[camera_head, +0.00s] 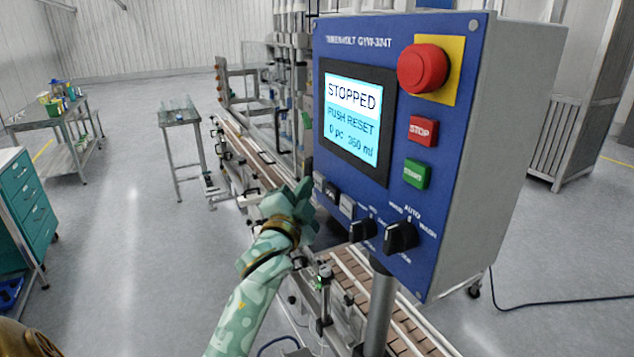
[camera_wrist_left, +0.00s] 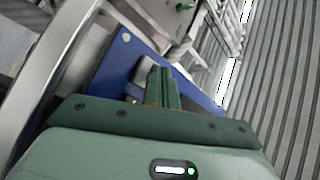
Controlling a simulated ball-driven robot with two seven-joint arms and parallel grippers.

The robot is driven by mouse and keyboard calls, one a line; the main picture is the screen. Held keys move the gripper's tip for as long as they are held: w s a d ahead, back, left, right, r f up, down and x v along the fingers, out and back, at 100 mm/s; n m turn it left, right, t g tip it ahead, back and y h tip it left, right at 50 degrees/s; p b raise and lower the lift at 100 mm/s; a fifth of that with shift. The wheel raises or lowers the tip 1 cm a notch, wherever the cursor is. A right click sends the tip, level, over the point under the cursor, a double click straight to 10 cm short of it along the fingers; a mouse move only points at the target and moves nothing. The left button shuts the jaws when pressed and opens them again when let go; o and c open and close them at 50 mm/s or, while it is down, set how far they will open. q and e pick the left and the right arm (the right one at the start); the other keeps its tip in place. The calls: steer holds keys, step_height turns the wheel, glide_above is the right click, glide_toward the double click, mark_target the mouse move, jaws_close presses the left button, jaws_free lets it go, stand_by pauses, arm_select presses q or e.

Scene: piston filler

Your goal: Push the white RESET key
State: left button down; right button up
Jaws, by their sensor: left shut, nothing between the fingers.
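The blue control panel (camera_head: 400,150) faces me, and its screen (camera_head: 352,112) reads STOPPED, PUSH RESET, 0 pc 360 ml. A row of small keys sits below the screen: a pale grey-white key (camera_head: 347,206), a dark key (camera_head: 331,191) and a light one at the left (camera_head: 318,180). Their labels are too small to read, so I cannot tell which is RESET. My left gripper (camera_head: 304,188) is shut and empty, just beside the left end of this row. In the left wrist view its fingertips (camera_wrist_left: 160,73) are close beside a pale key (camera_wrist_left: 146,68); contact is unclear. My right gripper is out of view.
The panel also has a red emergency button (camera_head: 423,68), a red STOP key (camera_head: 422,131), a green START key (camera_head: 416,174) and two black rotary knobs (camera_head: 400,237) (camera_head: 362,230). A conveyor (camera_head: 365,285) runs beneath. Open floor lies to the left.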

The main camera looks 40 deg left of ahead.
arm_select(q)
steer(key=shift+w+d, duration=0.15)
steer(key=shift+w, duration=0.2)
stand_by(0.3)
steer(key=shift+s+p, duration=0.2)
steer(key=shift+p, duration=0.1)
steer(key=shift+s+a+p, duration=0.25)
steer(key=shift+s+p, duration=0.05)
steer(key=shift+s, duration=0.05)
steer(key=shift+s+a, duration=0.1)
steer(key=shift+s, duration=0.1)
steer(key=s, duration=0.1)
steer(key=s+a+p, duration=0.1)
steer(key=s, duration=0.1)
steer(key=s+a+p, duration=0.1)
steer(key=shift+s+a, duration=0.15)
steer(key=shift+s, duration=0.05)
stand_by(0.3)
stand_by(0.8)
